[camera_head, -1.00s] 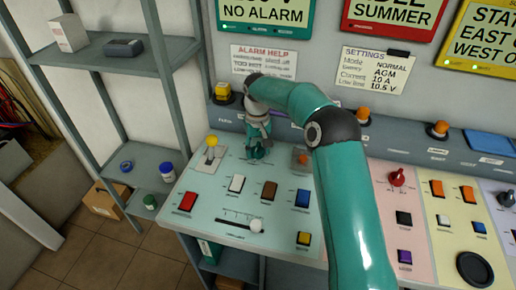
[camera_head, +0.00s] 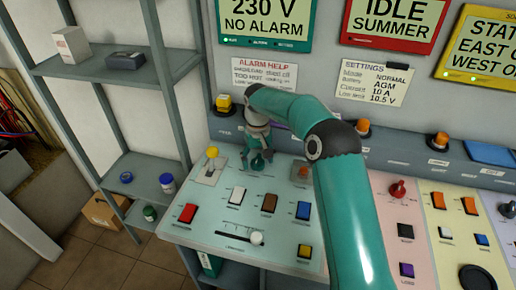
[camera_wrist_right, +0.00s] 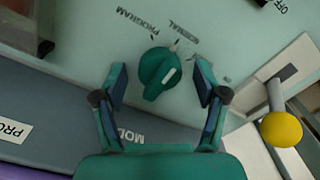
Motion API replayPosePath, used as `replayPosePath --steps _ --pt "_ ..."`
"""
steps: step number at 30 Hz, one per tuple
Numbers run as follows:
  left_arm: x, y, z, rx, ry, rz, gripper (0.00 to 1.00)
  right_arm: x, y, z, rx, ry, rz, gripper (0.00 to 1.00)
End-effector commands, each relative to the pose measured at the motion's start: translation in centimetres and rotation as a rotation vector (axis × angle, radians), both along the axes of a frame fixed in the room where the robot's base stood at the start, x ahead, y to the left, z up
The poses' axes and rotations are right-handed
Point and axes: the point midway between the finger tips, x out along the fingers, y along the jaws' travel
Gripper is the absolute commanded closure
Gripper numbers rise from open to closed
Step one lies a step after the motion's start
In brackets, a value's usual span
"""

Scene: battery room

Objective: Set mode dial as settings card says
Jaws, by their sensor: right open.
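The green mode dial (camera_wrist_right: 157,71) is between the spread fingers of my right gripper (camera_wrist_right: 160,82) in the right wrist view, with a gap on each side. The dial has a white mark; PROGRAM and NORMAL are printed beside it. I cannot tell for sure which label it points to. In the head view my right gripper (camera_head: 259,158) is open over the dial (camera_head: 258,163) on the pale green panel. The settings card (camera_head: 374,78) on the wall reads Mode NORMAL, Battery AGM, Current 10 A, Low limit 10.5 V. My left gripper is not in view.
A yellow-knobbed lever (camera_wrist_right: 281,129) stands close beside the gripper in the right wrist view. Several coloured rocker switches and a slider (camera_head: 256,238) are nearer the panel's front. A grey shelf (camera_head: 150,177) stands at the left.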

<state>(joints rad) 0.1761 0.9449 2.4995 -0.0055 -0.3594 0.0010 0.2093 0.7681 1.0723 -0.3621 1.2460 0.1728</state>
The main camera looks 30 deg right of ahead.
Motion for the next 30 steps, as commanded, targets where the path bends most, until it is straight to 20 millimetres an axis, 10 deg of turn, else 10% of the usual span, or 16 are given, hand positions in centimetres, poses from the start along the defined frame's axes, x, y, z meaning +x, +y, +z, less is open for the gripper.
replayPosePath --steps 15,30 --pt "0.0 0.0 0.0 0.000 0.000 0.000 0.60 0.2 0.0 9.1 -0.001 -0.005 -0.001 0.28" --pt "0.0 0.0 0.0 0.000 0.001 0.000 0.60 0.1 0.0 11.5 0.000 -0.001 0.000 0.28"
